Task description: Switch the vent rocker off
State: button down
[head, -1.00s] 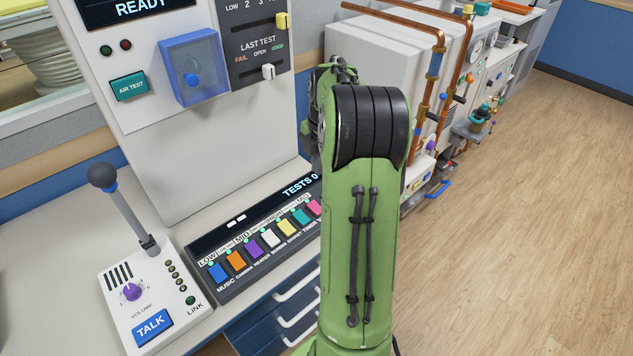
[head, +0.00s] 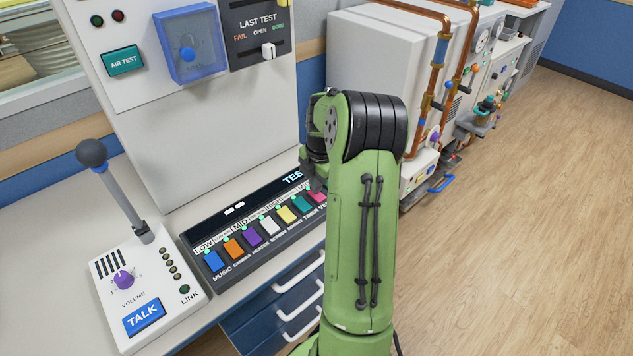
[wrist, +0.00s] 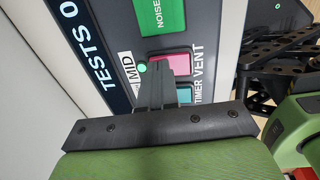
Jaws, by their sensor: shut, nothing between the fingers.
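In the head view the pink rocker (head: 318,197) is partly covered by my arm. My gripper (wrist: 164,73) is shut and empty. In the wrist view its dark fingers overlap the near edge of the pink rocker and part of the teal timer rocker (wrist: 183,95). I cannot tell whether the fingertips touch either.
An intercom box (head: 190,300) with an upright stalk stands further left. A tall panel (head: 210,130) rises behind. Drawers (head: 300,300) lie below the desk. The floor at right is open.

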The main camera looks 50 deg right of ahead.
jog(key=shift+w+p, duration=0.1)
jog(key=shift+p, duration=0.6)
jog(key=shift+f, duration=0.2)
jog(key=shift+s, duration=0.2)
jog(key=shift+s+a+r+b, duration=0.1)
jog(key=shift+s+b, duration=0.1)
jog(key=shift+s, duration=0.15)
jog(key=shift+s+r+b, duration=0.1)
jog(key=shift+s+b, duration=0.05)
jog(key=shift+s, duration=0.15)
jog(key=shift+w+r, duration=0.1)
